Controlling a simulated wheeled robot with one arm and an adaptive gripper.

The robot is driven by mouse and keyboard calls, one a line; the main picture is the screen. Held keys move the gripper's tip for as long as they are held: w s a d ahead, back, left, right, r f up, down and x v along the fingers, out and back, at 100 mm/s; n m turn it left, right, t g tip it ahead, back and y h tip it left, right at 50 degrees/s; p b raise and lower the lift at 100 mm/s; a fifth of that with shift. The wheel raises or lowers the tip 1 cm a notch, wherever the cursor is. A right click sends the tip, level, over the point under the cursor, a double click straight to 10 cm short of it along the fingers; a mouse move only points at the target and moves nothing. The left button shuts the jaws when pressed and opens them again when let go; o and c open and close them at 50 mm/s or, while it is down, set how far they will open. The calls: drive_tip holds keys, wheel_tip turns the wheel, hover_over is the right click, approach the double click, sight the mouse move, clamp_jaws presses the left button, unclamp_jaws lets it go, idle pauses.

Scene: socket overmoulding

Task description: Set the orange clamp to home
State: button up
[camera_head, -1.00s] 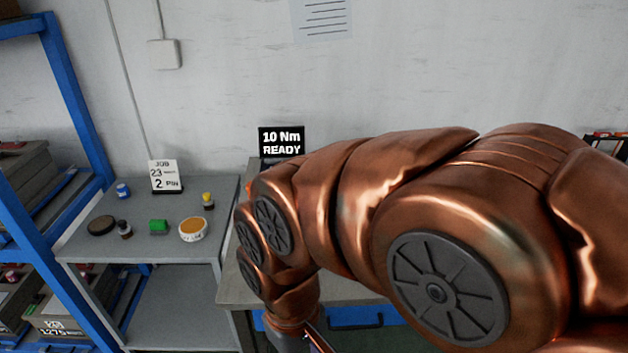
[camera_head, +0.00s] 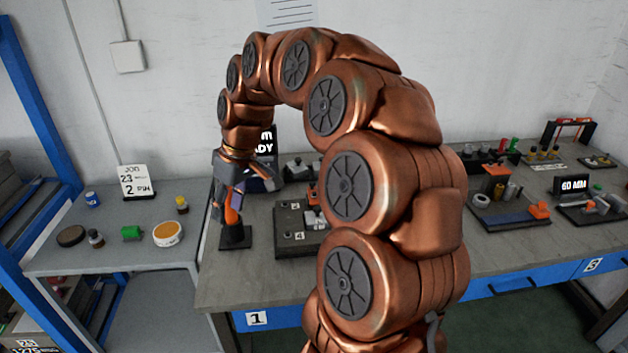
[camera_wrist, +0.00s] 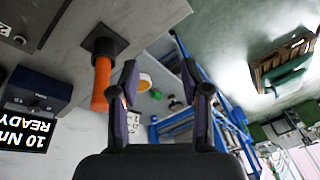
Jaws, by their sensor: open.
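An orange handle (camera_head: 232,207) stands upright on a square black base (camera_head: 236,238) near the left end of the workbench. In the wrist view the orange handle (camera_wrist: 101,85) lies left of both fingers, not between them. My gripper (camera_head: 222,195) is open and empty, beside the handle's upper part, and partly covers it in the head view. Its two fingers (camera_wrist: 160,82) are spread apart. Other orange parts are an angled piece (camera_head: 540,210) and a block (camera_head: 497,170) at the right-hand fixture; I cannot tell which orange part is the clamp.
A dark numbered block (camera_head: 292,243) sits right of the handle, partly hidden by my arm. The torque display (camera_head: 266,150) stands behind. The side table (camera_head: 110,256) at left holds small containers. A 60 MM sign (camera_head: 574,186) stands at right.

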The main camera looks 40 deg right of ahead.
drive_tip(key=w+d+f+t, duration=0.1)
drive_tip(key=w+d, duration=0.3)
drive_tip(key=d, duration=0.4)
drive_tip(key=w+d+f+t, duration=0.1)
drive_tip(key=w+d, duration=0.2)
drive_tip(key=d, duration=0.4)
drive_tip(key=m+h, duration=0.2)
approach(312, 183)
drive_tip(key=shift+t, duration=0.4)
drive_tip(key=shift+s+p+x, duration=0.15)
drive_tip(key=shift+p+x, duration=0.3)
drive_tip(key=shift+x, duration=1.6)
drive_tip(key=shift+s+p+x, duration=0.2)
drive_tip(key=shift+p+x, duration=0.25)
drive_tip(key=shift+x, duration=1.6)
drive_tip(key=shift+d+f, duration=0.1)
clamp_jaws()
